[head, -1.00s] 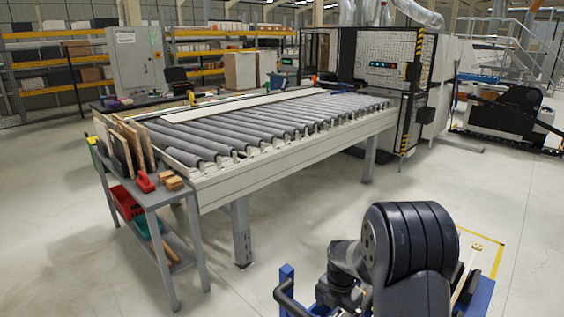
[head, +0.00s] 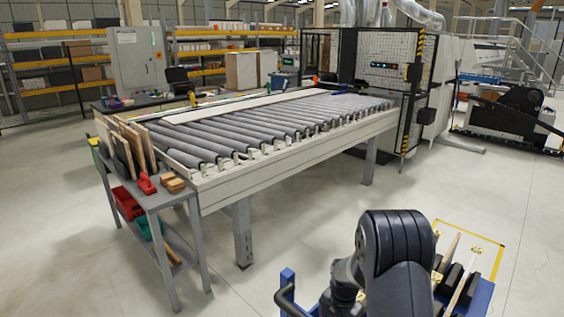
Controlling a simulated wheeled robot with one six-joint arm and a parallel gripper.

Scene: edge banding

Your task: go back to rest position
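My arm shows at the lower right of the head view as thick dark links folded close to my base. My gripper is not visible; it is out of the frame or hidden behind the arm links. Beside and behind the arm, a blue-edged cart (head: 481,300) carries several upright boards (head: 462,285), partly hidden by the arm.
A roller conveyor (head: 290,160) runs to a caged machine (head: 385,70) at the back. A grey side table (head: 155,197) holds leaning panels (head: 125,145), a red tool (head: 147,184) and wooden blocks (head: 173,183). A yellow floor outline (head: 470,232) lies right. Open floor lies in front.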

